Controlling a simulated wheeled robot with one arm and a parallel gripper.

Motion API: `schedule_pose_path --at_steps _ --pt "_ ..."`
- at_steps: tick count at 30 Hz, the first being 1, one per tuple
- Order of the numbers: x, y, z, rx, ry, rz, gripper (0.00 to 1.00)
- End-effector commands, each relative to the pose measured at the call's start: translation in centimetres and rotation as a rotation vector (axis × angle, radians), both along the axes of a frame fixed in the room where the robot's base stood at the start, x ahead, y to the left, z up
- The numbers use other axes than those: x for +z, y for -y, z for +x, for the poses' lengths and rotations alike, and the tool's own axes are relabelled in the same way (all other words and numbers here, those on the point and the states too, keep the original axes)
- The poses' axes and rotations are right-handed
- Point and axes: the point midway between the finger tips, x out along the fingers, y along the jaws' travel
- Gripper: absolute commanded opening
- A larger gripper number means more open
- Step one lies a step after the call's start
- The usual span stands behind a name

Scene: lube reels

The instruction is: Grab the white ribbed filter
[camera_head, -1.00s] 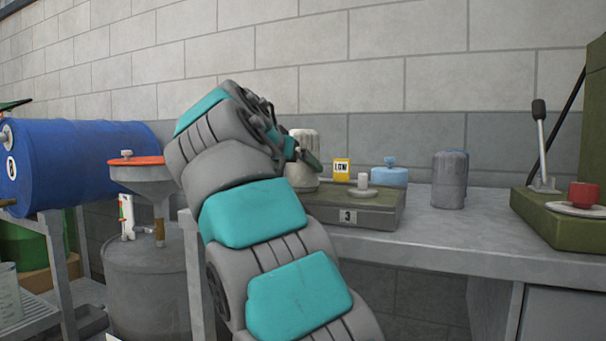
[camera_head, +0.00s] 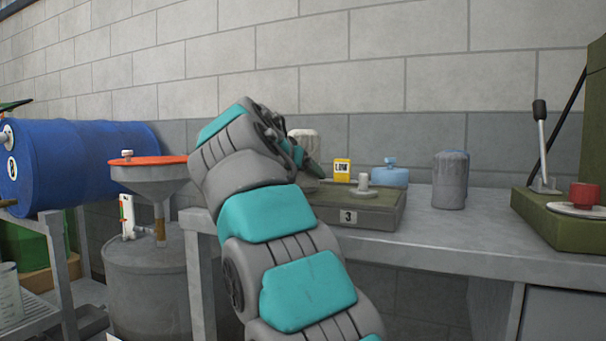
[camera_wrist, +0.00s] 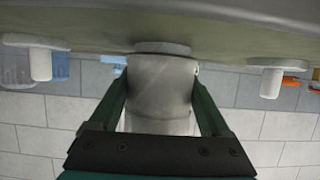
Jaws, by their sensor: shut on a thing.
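The white ribbed filter (camera_head: 304,138) stands upright at the left end of the olive-green base marked 3 (camera_head: 372,219). In the head view my arm hides its lower part. The wrist view is upside down and shows the pale filter (camera_wrist: 160,90) between the two green fingers of my gripper (camera_wrist: 160,80). My gripper is shut on the filter's sides. The filter's end meets a round pale seat (camera_wrist: 162,47) on the base; I cannot tell whether there is a gap.
A white peg (camera_head: 363,182) stands on the same base. Behind are a yellow LOW card (camera_head: 342,170) and a blue lidded container (camera_head: 389,177). A grey ribbed cylinder (camera_head: 450,180) stands to the right on the bench (camera_head: 470,235). A lever unit (camera_head: 550,215) is at far right.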

Motion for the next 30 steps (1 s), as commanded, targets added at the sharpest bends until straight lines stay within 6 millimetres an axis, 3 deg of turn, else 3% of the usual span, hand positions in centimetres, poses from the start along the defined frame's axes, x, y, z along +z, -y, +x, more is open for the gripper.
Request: schedule_pose_path --at_steps 1,9,20,30 --pt "0.0 0.0 0.0 0.0 0.0 0.0 0.39" --pt "0.0 0.0 0.0 0.0 0.0 0.0 0.11" --pt "0.3 0.0 0.0 0.0 0.001 0.001 0.11" --pt "2.2 0.0 0.0 -0.001 0.004 0.002 0.11"
